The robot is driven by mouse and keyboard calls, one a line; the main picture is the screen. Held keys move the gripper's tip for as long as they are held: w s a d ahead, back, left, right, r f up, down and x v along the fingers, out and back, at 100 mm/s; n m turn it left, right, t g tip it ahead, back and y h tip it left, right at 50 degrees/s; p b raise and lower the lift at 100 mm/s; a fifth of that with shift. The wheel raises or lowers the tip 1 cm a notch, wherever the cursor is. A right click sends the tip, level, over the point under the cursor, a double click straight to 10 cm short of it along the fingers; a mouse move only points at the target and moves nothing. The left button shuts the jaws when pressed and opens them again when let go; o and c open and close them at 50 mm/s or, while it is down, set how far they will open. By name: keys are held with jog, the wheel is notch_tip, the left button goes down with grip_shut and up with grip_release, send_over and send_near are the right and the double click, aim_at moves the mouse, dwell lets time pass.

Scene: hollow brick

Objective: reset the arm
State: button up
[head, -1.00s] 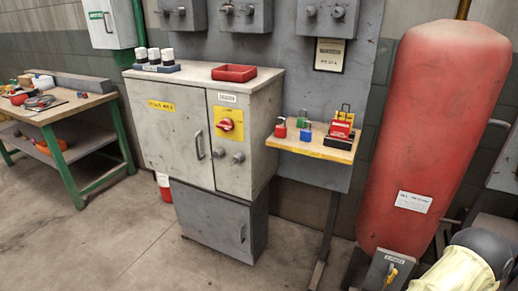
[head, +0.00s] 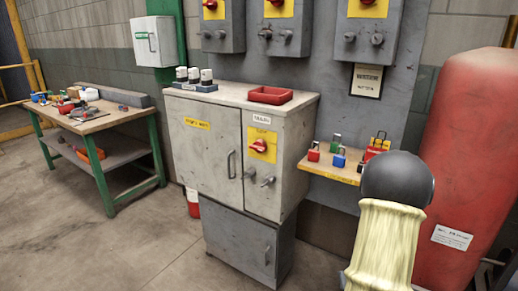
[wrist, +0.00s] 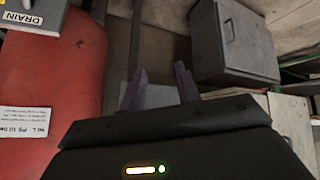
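My gripper (wrist: 160,78) shows in the wrist view with its two dark fingers apart and nothing between them. A bare strip of floor and wall shows behind the fingers. In the head view, my arm, with a dark round joint and a pale yellow cover, rises at the lower right. It hides part of the small shelf (head: 330,172) and the lower left of the red tank (head: 470,150). The gripper's fingers cannot be made out in the head view.
Coloured padlocks (head: 338,160) stand on the shelf. A green-legged workbench (head: 112,125) is at left. In the wrist view the red tank (wrist: 50,75) fills the left. Floor at lower left is clear.

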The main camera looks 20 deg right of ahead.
jog(key=w+a+r+n+g+y, duration=0.1)
jog(key=w+a+r, duration=0.15)
jog(key=a, duration=0.55)
jog(key=w+a+r+n+g+y, duration=0.1)
jog(key=a+r, duration=0.2)
jog(key=a, duration=0.5)
jog(key=s+a+r+n+g+y, duration=0.1)
jog(key=s+a+r, duration=0.15)
jog(key=a, duration=0.55)
jog(key=s+a+r+n+g+y, duration=0.15)
jog(key=s+a, duration=0.25)
jog(key=a, duration=0.4)
jog(key=w+p+v, duration=0.3)
jog(key=p+v, duration=1.2)
jog(key=w+r+p+v, duration=0.1)
jog(key=w+p+v, duration=0.2)
jog(key=p+v, duration=1.2)
jog(key=shift+a+r+m, duration=0.15)
jog(key=shift+a+m, duration=0.2)
